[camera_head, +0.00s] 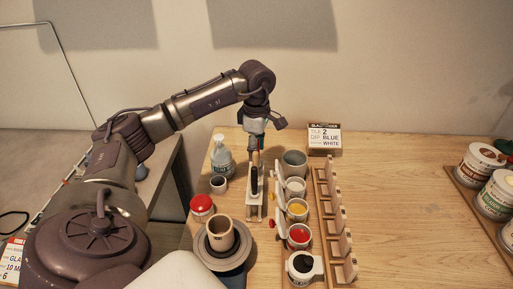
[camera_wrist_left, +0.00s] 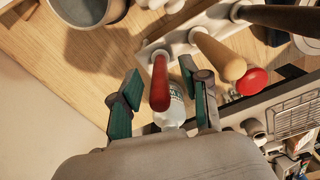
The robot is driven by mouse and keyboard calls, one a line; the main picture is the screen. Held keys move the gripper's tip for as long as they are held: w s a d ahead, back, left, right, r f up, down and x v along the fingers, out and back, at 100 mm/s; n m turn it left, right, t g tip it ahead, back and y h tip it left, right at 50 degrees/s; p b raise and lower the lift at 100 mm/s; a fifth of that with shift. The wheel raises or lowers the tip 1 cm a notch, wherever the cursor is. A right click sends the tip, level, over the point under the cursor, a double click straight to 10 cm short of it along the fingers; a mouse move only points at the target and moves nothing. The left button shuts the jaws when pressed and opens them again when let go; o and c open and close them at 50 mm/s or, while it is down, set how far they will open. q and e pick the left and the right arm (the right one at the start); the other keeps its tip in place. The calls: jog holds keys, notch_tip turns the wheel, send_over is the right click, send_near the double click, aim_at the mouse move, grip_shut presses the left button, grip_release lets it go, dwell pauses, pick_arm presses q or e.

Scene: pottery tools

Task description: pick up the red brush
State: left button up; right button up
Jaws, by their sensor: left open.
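The red brush (camera_wrist_left: 159,88) stands upright in a white holder (camera_wrist_left: 182,38), its red handle toward the left wrist camera. My left gripper (camera_wrist_left: 161,74) is open, with its green-padded fingers on either side of the red handle. I cannot tell whether either finger touches it. A light wooden handle (camera_wrist_left: 218,54) and a dark handle (camera_wrist_left: 280,17) stand in the same holder. In the head view my left gripper (camera_head: 255,143) points down over the back of the holder (camera_head: 253,212), and the red brush cannot be made out clearly there. My right gripper is not in view.
A bottle (camera_head: 221,157) and a red-lidded jar (camera_head: 202,204) stand left of the holder. A brown cup (camera_head: 221,231) sits on a wheel in front. Paint cups, including a yellow one (camera_head: 297,209), and a wooden rack (camera_head: 333,222) stand right.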

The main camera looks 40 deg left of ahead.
pick_arm(q)
grip_shut()
notch_tip(320, 180, up, 9)
jog(key=shift+r+b, duration=0.2)
jog(key=shift+b, duration=0.45)
jog(key=shift+r, duration=0.35)
jog(key=shift+p, duration=0.35)
